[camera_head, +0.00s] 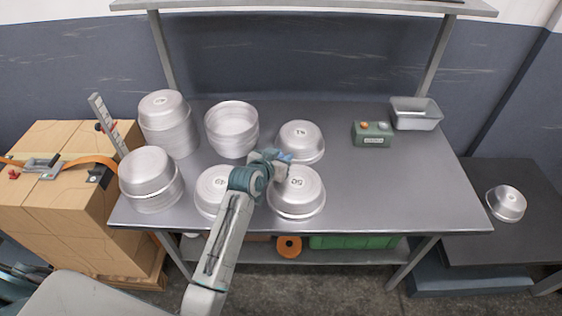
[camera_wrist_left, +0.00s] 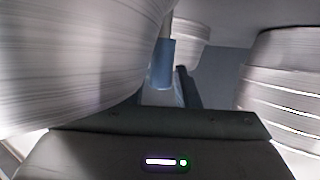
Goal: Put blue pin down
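My left gripper (camera_head: 282,162) is low over the metal table, in the gap between several upturned pans. A small blue pin (camera_head: 284,156) shows at its tip in the head view. In the left wrist view the blue pin (camera_wrist_left: 161,64) stands upright at the fingers, which appear shut on it. Its lower end is hard to make out. A pan marked like "05" (camera_head: 297,190) is just in front of the gripper, and another pan (camera_head: 301,140) is just behind it. My right gripper is not in view.
A pan (camera_head: 213,190) lies left of the gripper. Stacked pans (camera_head: 168,125) fill the table's left side. A green control box (camera_head: 372,134) and a metal tin (camera_head: 415,114) stand at the back right. The table's right part (camera_head: 400,190) is clear. One pan (camera_head: 506,203) sits on the dark side table.

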